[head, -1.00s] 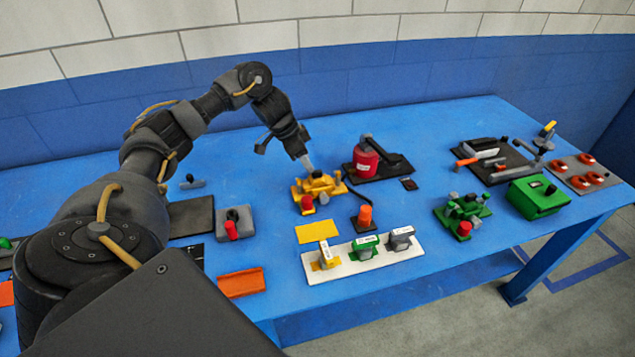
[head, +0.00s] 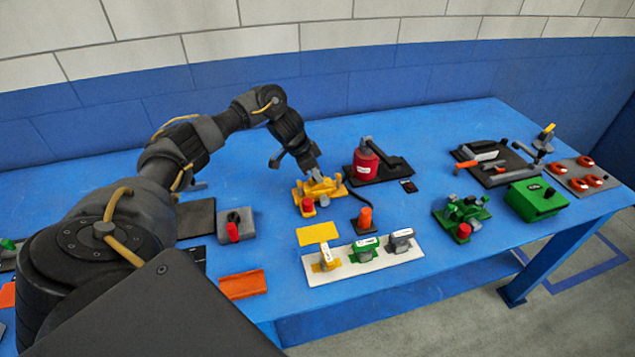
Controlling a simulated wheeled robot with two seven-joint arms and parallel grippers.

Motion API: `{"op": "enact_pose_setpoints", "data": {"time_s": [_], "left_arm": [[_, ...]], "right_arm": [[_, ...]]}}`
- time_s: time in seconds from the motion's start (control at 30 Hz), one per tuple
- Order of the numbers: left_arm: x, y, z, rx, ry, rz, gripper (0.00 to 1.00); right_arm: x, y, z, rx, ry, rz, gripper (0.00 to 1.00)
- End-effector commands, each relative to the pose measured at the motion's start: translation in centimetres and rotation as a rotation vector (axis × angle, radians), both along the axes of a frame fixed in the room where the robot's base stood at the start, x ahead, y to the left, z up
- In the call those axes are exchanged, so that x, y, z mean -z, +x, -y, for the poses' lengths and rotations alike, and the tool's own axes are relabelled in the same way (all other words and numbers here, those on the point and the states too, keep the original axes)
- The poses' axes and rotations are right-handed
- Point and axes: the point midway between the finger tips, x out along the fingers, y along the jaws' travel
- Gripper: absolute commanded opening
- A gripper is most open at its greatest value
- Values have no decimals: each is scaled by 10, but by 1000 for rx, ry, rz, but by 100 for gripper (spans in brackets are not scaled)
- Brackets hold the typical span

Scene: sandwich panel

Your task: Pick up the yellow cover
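A flat yellow plate (head: 318,234), which may be the yellow cover, lies on the blue table behind the white strip. A yellow fixture (head: 330,188) with knobs and a red cap stands behind it; I cannot tell whether a cover is part of it. My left gripper (head: 315,173) reaches down from the left, with its fingertips right over the back of the yellow fixture. Whether it touches the fixture, and how far its fingers are apart, is too small to tell. My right gripper is out of view.
A red cylinder (head: 366,165) on a black base stands close to the right of the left gripper. A white strip (head: 345,268) with yellow, green and grey switches lies in front. A green fixture (head: 470,208) and green box (head: 537,201) stand at right.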

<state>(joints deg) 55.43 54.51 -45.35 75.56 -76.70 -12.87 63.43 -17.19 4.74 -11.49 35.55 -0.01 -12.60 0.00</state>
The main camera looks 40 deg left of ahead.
Motion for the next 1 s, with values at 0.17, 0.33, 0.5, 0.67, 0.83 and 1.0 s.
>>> {"op": "enact_pose_setpoints", "data": {"time_s": [0.17, 0.33, 0.5, 0.67, 0.83, 1.0], "left_arm": [[0, 0, 0, 0, 0, 0, 1], [-1, 0, 0, 0, -1, 1, 0], [-1, 0, 0, 0, -1, 1, 0], [-9, 1, 0, 0, 0, 5, 0], [-31, 1, 0, 2, 0, 7, 0], [-66, -25, -4, 2, 5, 6, 0]], "right_arm": [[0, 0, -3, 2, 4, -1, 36], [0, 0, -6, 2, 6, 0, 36], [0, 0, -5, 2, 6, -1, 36], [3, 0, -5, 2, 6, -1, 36], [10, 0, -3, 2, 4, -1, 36], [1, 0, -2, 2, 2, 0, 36]]}}
